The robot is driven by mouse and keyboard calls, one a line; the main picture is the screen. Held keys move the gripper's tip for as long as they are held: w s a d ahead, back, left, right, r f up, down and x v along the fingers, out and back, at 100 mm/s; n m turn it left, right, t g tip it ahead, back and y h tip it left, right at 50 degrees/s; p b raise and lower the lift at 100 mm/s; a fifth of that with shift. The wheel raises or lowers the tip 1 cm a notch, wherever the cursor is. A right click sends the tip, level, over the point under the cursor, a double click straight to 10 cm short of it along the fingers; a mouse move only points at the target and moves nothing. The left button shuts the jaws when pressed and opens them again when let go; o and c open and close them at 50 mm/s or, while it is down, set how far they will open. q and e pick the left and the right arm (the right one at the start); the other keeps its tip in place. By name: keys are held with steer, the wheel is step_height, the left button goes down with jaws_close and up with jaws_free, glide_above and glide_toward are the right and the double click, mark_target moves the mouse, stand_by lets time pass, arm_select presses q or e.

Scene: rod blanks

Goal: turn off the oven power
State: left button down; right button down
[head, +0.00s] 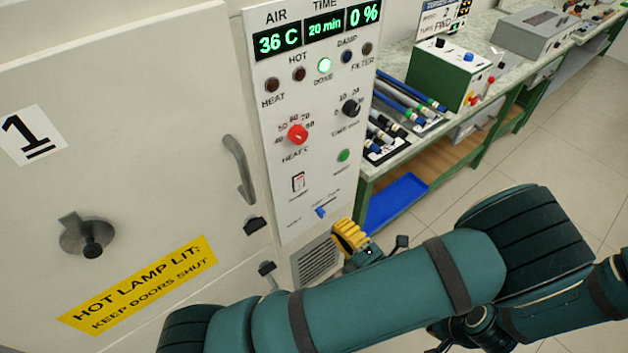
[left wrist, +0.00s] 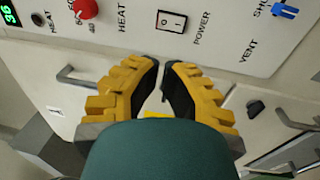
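The oven (head: 150,130) has a white control panel with lit green displays reading 36 C, 20 min and 0 %. Its power switch (head: 298,182) is a small rocker low on the panel, below the red heat knob (head: 297,134). In the left wrist view the power switch (left wrist: 171,21) sits beyond the fingertips, beside the word POWER; I cannot tell which side is pressed. My left gripper (head: 350,236) has yellow fingers with black pads. In the left wrist view its fingertips (left wrist: 162,66) are nearly together, with nothing between them, apart from the switch. My right gripper is not in view.
A blue vent slider (head: 321,211) is on the panel close to the left gripper. A door handle (head: 239,168) sticks out left of the panel. A green workbench (head: 455,125) with rods and a blue tray (head: 393,203) stand right of the oven. The floor further right is clear.

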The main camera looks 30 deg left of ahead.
mark_target(299, 180)
arm_select(q)
steer(key=shift+r, duration=0.1)
steer(key=shift+w, duration=0.1)
steer(key=x, duration=1.4)
steer(key=shift+b, duration=0.4)
